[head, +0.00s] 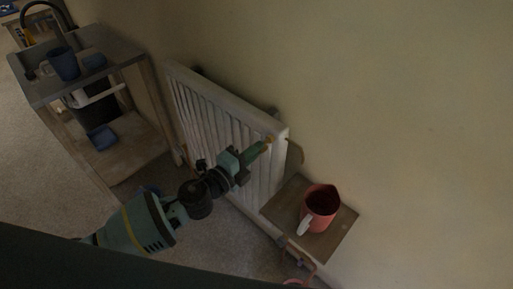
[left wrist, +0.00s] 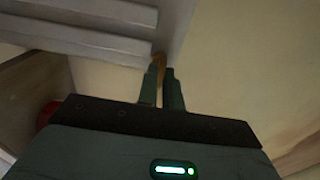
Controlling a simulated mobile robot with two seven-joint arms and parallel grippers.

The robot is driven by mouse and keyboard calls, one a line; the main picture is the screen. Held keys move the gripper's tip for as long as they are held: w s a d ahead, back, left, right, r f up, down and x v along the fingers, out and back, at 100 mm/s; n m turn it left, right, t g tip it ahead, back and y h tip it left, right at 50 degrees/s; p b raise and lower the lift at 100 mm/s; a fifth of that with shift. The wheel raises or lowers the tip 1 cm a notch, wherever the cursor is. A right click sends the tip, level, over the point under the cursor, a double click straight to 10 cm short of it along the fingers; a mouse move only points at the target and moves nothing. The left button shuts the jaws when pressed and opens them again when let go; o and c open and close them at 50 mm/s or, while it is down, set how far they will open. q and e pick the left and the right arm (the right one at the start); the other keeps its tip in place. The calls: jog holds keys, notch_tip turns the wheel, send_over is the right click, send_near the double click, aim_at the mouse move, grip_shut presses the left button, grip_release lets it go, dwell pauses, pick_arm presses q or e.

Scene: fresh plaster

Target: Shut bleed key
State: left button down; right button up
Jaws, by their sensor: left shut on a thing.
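A white ribbed radiator (head: 225,125) hangs on the wall; its ribs also show at the upper left of the left wrist view (left wrist: 85,28). My left gripper (head: 266,145) reaches the radiator's upper right end. In the left wrist view my left gripper's fingers (left wrist: 161,88) are shut on a small brass-coloured bleed key (left wrist: 159,64) at the radiator's end. Most of the key is hidden between the fingers, so its turn angle cannot be told. My right gripper is not in view.
A wooden shelf (head: 283,208) with a red jug (head: 320,204) stands just right of and below the radiator. A shelf unit (head: 110,45) with a blue mug (head: 64,63) and a blue dish is at left. Carpet lies open at far left.

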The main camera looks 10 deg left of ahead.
pick_arm(q)
jog(key=m+p, duration=0.1)
jog(key=m, duration=0.7)
jog(key=shift+p, duration=0.35)
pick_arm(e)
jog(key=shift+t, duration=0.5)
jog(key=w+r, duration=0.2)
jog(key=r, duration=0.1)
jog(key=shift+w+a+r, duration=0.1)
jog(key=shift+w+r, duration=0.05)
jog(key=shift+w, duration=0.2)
pick_arm(q)
jog(key=m, duration=0.8)
jog(key=shift+m, duration=1.2)
jog(key=c, duration=1.4)
grip_release()
